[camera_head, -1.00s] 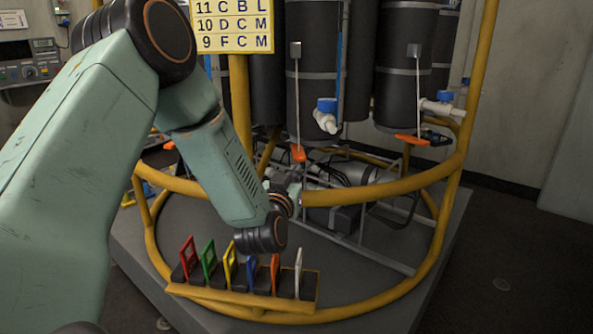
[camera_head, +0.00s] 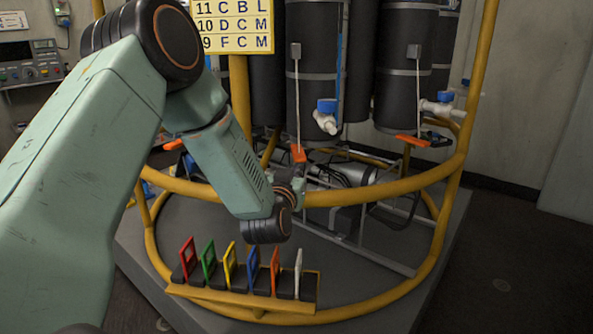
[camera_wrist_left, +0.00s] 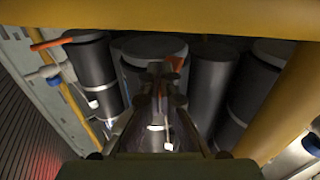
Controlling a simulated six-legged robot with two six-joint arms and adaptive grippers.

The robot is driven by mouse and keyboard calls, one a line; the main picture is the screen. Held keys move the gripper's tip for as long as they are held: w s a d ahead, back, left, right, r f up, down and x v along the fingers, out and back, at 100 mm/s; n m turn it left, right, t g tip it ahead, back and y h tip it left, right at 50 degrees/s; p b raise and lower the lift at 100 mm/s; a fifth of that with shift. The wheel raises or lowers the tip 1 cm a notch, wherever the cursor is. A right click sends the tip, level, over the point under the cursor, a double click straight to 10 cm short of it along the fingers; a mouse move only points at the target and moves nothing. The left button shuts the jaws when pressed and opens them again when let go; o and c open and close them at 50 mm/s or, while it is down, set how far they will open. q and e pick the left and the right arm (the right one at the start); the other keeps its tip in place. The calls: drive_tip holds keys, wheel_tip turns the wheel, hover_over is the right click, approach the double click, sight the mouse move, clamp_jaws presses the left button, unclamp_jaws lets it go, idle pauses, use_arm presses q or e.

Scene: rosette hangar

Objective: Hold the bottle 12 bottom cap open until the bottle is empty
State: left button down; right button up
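Several dark bottles hang in the yellow frame; I can read no number 12 on any. One bottle (camera_head: 313,70) has a white tap with a blue knob and an orange tab (camera_head: 299,154) at its bottom. Another bottle (camera_head: 403,65) to the right has an orange tab (camera_head: 412,140) too. My left gripper (camera_wrist_left: 163,82) points at a bottle's round end (camera_wrist_left: 148,47), with an orange tab (camera_wrist_left: 175,62) close by its fingertips. Whether it touches or grips the tab is unclear. In the head view my left wrist mostly hides that gripper. My right gripper is not in view.
A yellow ring rail (camera_head: 385,187) runs around the frame, close to my left wrist. A rack (camera_head: 245,300) with several coloured tags stands below it. A yellow sign (camera_head: 236,26) hangs at the top. A grey control box (camera_head: 30,65) is at the left.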

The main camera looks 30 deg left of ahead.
use_arm(q)
drive_tip(key=shift+r, duration=0.15)
drive_tip(key=shift+w+a+r+p, duration=0.15)
drive_tip(key=shift+r+p, duration=0.6)
drive_tip(key=shift+r, duration=0.25)
drive_tip(key=shift+w+a+r+p, duration=0.1)
drive_tip(key=shift+w+r+p, duration=0.05)
drive_tip(key=shift+r+p, duration=0.7)
drive_tip(key=shift+f, duration=0.15)
idle(0.9)
drive_tip(key=shift+s+d+f+b, duration=0.1)
drive_tip(key=shift+d+f+b, duration=0.05)
drive_tip(key=shift+f+b, duration=1.2)
drive_tip(key=shift+f+p, duration=0.25)
drive_tip(key=shift+p, duration=0.05)
drive_tip(key=shift+s, duration=0.15)
drive_tip(key=shift+p+v, duration=0.8)
drive_tip(key=shift+v, duration=1.65)
approach(296, 158)
drive_tip(key=f, duration=0.2)
drive_tip(key=shift+s+d+f+p, duration=0.15)
drive_tip(key=shift+s+f+p, duration=0.1)
drive_tip(key=shift+p, duration=0.15)
